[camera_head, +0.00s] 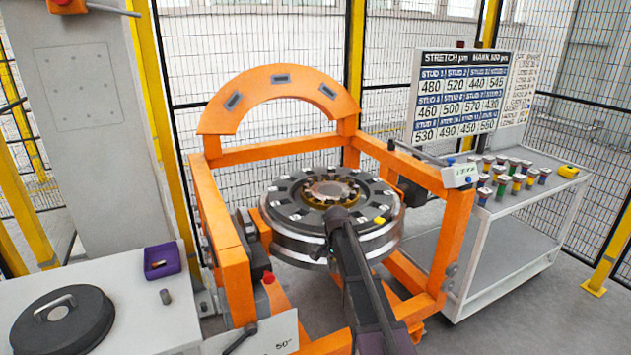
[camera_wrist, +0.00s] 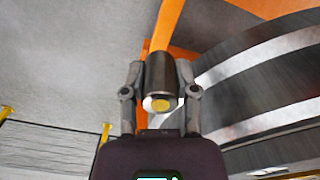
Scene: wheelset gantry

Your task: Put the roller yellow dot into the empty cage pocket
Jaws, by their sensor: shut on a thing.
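My gripper (camera_wrist: 160,85) is shut on a dark steel roller (camera_wrist: 159,70), with one finger on each side. The roller's end toward the wrist camera carries a yellow dot (camera_wrist: 161,104). In the head view my arm reaches up from the bottom and ends near the front of the wheel (camera_head: 290,243); the roller cannot be made out there. The bearing cage (camera_head: 311,196) is a ring around the hub at the wheel's centre. I cannot tell which pocket is empty. In the wrist view the wheel's curved side (camera_wrist: 265,85) is right of the held roller.
An orange gantry frame (camera_head: 228,265) surrounds the wheel. At left, a table (camera_head: 115,265) holds a purple bin (camera_head: 162,260), a small cylinder (camera_head: 165,296) and a round black lid (camera_head: 62,325).

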